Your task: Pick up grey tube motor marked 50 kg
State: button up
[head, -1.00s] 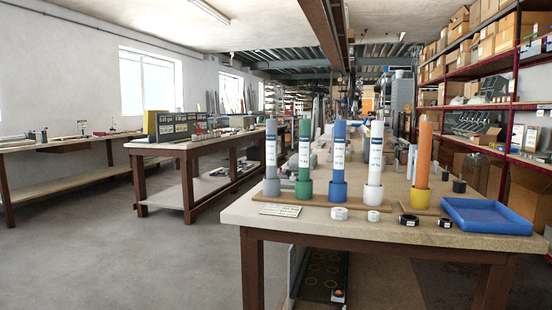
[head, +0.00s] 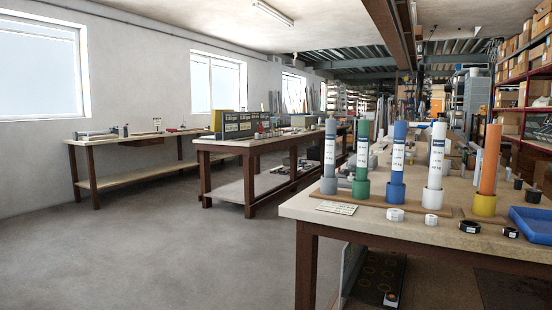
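A grey tube motor (head: 330,147) stands upright in a grey base (head: 329,185), at the left end of a row on the near workbench (head: 300,207). It carries a white label whose print is too small to read, so I cannot tell a 50 kg mark. To its right stand a green tube (head: 362,147), a blue tube (head: 398,150) and a white tube (head: 437,152), each labelled and in a base of its own colour. My gripper is not in view.
A small card (head: 337,208), white rings (head: 395,215), black rings (head: 470,227) and a blue tray (head: 535,222) lie along the bench front. Another workbench (head: 252,143) with dark boxes stands behind left, and a third (head: 130,140) by the wall. Open floor (head: 170,235) lies left.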

aim_at(331, 123)
jog(key=u, duration=1.6)
jog(key=i, duration=1.85)
jog(key=z, duration=3.15)
jog(key=i, duration=0.95)
jog(key=u, duration=0.05)
